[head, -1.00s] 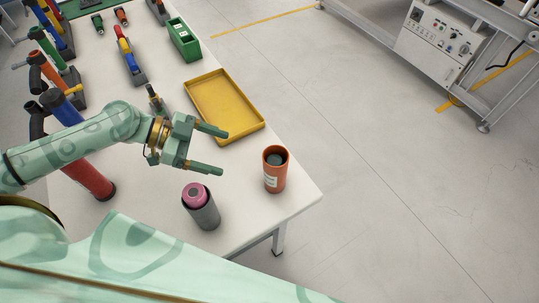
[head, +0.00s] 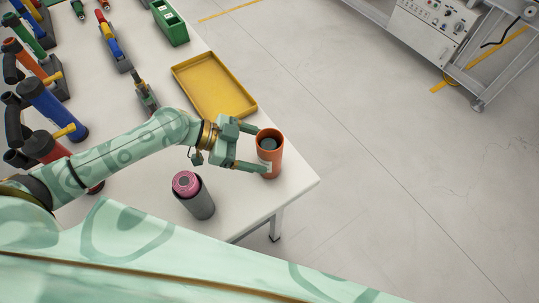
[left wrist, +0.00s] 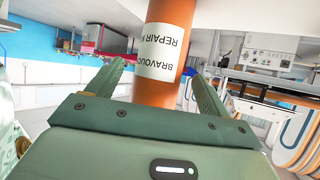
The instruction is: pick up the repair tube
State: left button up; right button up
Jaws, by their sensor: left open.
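The repair tube is an orange cylinder (head: 270,152) with a dark open top and a white label, upright near the table's right corner. In the left wrist view the tube (left wrist: 158,92) stands between the two fingers, and its label reads "REPAIR" upside down. My left gripper (head: 256,148) is open, with one finger on each side of the tube. I cannot tell whether either finger touches it. My right gripper is not in view.
A dark grey cylinder with a pink top (head: 194,196) stands on the white table (head: 240,205), just in front of my left gripper. A yellow tray (head: 214,85) lies behind it. Several pumps and a green box (head: 169,22) stand farther back and left.

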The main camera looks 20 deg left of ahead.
pick_arm(q)
jog(key=x, duration=0.4)
jog(key=shift+c, duration=0.3)
jog(key=c, duration=1)
